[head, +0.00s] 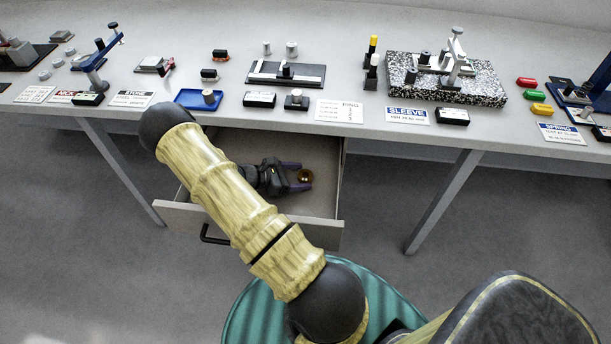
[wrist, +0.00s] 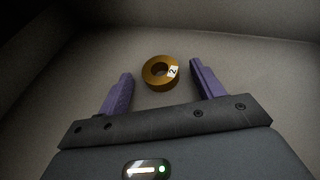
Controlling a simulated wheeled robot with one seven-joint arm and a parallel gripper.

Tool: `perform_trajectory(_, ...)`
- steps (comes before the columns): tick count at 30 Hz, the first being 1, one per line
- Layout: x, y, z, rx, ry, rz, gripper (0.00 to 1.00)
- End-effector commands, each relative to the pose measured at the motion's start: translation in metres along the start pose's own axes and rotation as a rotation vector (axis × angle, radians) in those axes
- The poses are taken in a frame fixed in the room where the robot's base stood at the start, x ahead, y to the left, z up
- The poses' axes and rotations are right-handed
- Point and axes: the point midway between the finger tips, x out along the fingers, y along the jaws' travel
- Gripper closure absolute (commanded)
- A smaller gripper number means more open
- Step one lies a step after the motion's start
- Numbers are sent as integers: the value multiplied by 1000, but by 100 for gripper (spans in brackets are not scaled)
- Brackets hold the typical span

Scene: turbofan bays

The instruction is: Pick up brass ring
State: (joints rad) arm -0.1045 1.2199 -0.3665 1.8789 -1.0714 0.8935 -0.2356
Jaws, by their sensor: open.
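The brass ring (wrist: 150,79) lies flat on the drawer floor in the wrist view, with a white label marked "2" on its right side. My gripper (head: 300,178) reaches down into the drawer. In the wrist view its two purple fingers (wrist: 161,88) are open and apart. The ring lies between and slightly beyond the fingertips, with clear gaps on both sides. Nothing is held.
The drawer (head: 327,228) is pulled out below the bench, its walls close around my gripper. The bench (head: 350,130) above holds several fixtures, a blue tray (head: 186,98), a speckled block (head: 493,92) and labels. The drawer floor around the ring is bare.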

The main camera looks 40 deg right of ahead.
Motion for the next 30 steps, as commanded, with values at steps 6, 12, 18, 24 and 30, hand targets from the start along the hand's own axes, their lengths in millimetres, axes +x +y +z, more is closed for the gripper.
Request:
perform_trajectory(6, 1, 0, 0, 0, 1, 0, 33)
perform_trajectory(12, 1, 0, 0, 0, 1, 0, 33)
perform_trajectory(18, 1, 0, 0, 1, 1, 0, 49)
perform_trajectory(24, 1, 0, 0, 1, 1, 0, 86)
perform_trajectory(30, 1, 0, 0, 1, 0, 0, 86)
